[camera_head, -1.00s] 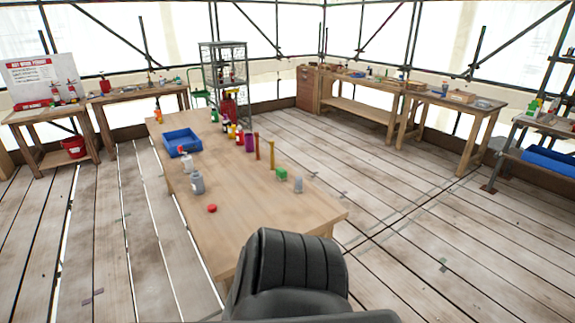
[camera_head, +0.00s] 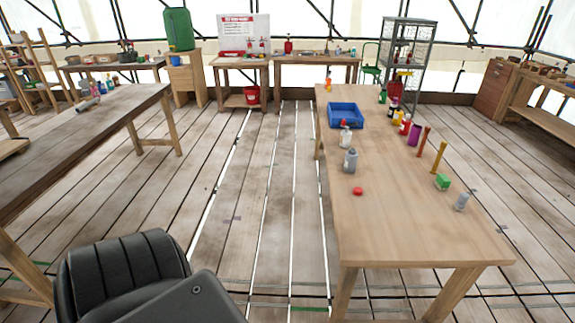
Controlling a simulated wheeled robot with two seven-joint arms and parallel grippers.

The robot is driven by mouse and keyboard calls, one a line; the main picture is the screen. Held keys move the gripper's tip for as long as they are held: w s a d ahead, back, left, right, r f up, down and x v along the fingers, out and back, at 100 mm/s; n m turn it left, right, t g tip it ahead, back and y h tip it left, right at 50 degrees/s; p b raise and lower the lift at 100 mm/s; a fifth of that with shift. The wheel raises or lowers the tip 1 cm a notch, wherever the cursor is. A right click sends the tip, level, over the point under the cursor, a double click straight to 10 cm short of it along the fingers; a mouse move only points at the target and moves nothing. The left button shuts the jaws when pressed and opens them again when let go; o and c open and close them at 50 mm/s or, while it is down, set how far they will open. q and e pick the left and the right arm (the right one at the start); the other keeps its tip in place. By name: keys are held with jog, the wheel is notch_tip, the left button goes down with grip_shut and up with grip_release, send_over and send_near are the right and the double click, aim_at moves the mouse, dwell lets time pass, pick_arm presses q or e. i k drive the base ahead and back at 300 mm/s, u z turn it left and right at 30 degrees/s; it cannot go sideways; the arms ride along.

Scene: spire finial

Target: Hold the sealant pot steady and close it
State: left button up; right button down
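A grey pot (camera_head: 350,162) stands upright near the left edge of the long wooden table; it looks like the sealant pot, but it is too small to tell for sure. A small red round lid (camera_head: 358,191) lies apart from it on the tabletop, nearer to me. A pale bottle with a red top (camera_head: 345,138) stands just behind the grey pot. Neither of my grippers shows in the head view, and nothing touches the pot or the lid.
The wooden table (camera_head: 405,230) has a clear near end. Another long table (camera_head: 60,140) stands at left. Open plank floor lies between them.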

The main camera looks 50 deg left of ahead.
aim_at(350, 163)
jog(key=u, duration=0.2)
jog(key=i, duration=1)
jog(key=u, duration=0.05)
